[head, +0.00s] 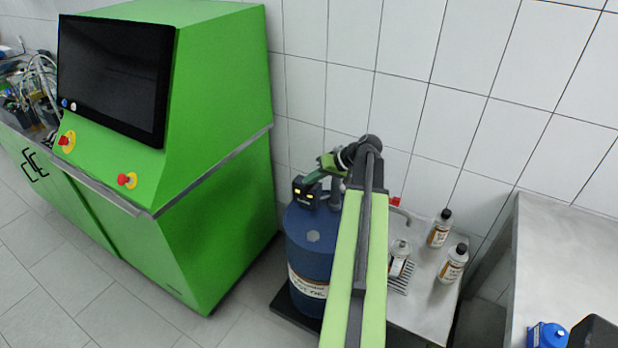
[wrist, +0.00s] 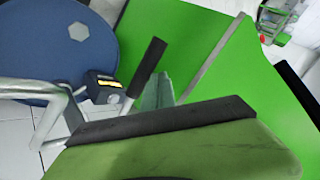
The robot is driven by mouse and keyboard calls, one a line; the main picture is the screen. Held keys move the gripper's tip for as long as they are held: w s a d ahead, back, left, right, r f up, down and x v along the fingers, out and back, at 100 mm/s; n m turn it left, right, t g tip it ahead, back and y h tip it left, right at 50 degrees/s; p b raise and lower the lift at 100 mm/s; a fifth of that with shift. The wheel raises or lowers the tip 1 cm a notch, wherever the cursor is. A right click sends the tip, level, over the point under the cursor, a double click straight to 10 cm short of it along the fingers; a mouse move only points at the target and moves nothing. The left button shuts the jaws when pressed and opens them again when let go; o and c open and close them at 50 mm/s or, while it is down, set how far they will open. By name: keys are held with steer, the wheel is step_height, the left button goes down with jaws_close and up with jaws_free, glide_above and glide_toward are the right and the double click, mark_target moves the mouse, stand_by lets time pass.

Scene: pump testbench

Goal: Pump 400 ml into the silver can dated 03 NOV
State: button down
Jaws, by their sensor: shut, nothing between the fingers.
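A blue drum (head: 308,250) stands beside the green bench. A small dark box with a lit yellow display (head: 305,192) sits on its top; the digits are too small to read. A silver can (head: 400,262) with a brown and white label stands on the drip grate under the spout (head: 400,213). Two more silver cans, one behind (head: 440,228) and one at the right (head: 453,264), have dark caps. No date is legible. My gripper (head: 326,163) is shut and empty above the drum, near the display. The wrist view shows the display (wrist: 105,84) and a black bar-shaped handle (wrist: 145,68).
The green test bench (head: 215,180) with a dark screen (head: 112,75) and red buttons stands at the left. A metal table (head: 565,260) with a blue object (head: 547,335) is at the right. The tiled wall is close behind. My arm hides part of the drum and pump.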

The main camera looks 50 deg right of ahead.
steer(key=shift+a+f+b, duration=0.15)
steer(key=shift+f+b, duration=1.15)
steer(key=shift+f, duration=0.05)
steer(key=shift+a+f+b, duration=0.1)
steer(key=shift+f+b, duration=1.2)
stand_by(1.8)
stand_by(0.5)
steer(key=shift+d+r+p, duration=0.15)
steer(key=shift+r+p, duration=1.55)
steer(key=shift+d+r+p, duration=0.2)
steer(key=shift+r+p, duration=1.5)
steer(key=shift+d+r+p, duration=0.15)
steer(key=shift+r+p, duration=1.55)
steer(key=r+p, duration=0.5)
steer(key=shift+w+d, duration=0.15)
steer(key=shift+d, duration=0.1)
